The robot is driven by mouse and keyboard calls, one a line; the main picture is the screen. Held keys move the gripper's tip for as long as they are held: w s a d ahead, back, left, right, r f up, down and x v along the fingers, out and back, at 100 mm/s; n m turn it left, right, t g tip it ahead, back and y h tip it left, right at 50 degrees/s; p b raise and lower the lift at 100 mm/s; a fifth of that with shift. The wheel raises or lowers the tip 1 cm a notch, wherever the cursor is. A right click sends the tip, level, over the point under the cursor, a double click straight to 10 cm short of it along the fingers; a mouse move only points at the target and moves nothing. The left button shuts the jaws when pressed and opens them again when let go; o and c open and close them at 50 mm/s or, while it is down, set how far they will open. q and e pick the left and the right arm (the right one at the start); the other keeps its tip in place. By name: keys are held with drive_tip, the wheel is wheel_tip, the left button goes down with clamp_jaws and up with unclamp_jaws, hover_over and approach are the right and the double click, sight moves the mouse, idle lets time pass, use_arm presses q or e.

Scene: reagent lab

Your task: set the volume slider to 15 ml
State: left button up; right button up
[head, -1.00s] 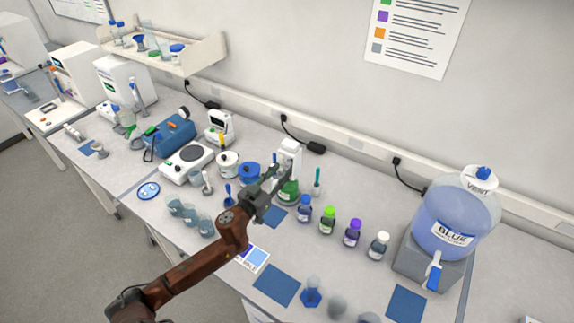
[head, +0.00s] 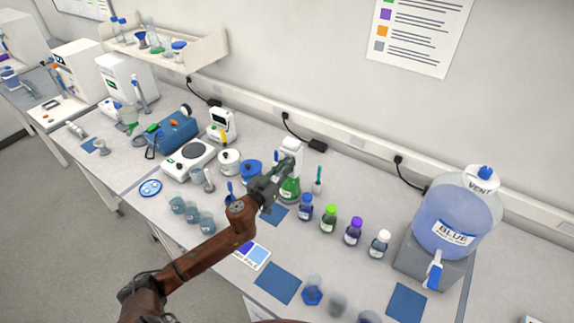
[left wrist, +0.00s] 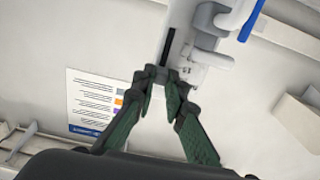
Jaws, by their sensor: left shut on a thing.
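The bottle-top dispenser (head: 291,149) is a white upright unit on a bottle with green liquid (head: 289,190), at the back middle of the bench. In the left wrist view its white body (left wrist: 182,22) shows close up, with a dark vertical slot (left wrist: 168,46) and a blue-tipped part at the upper right. My left gripper (head: 283,169) reaches the front of the dispenser from the left. In the left wrist view its green-padded fingers (left wrist: 165,80) are shut at the lower end of the slot, on the volume slider, which they mostly hide. The scale numbers cannot be read.
Capped bottles (head: 329,217) stand in a row right of the dispenser. A large blue carboy (head: 455,215) stands far right. A blue tub (head: 251,170) and a hotplate (head: 188,160) are to the left. Blue mats (head: 277,284) lie in front.

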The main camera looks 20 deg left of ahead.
use_arm(q)
clamp_jaws()
drive_tip(key=shift+f+b, duration=0.35)
drive_tip(key=shift+f, duration=0.55)
drive_tip(key=o, duration=0.8)
unclamp_jaws()
drive_tip(key=shift+r, duration=0.1)
drive_tip(key=s, duration=0.4)
drive_tip(key=s+a, duration=0.1)
drive_tip(key=s, duration=0.7)
drive_tip(key=shift+a, duration=0.4)
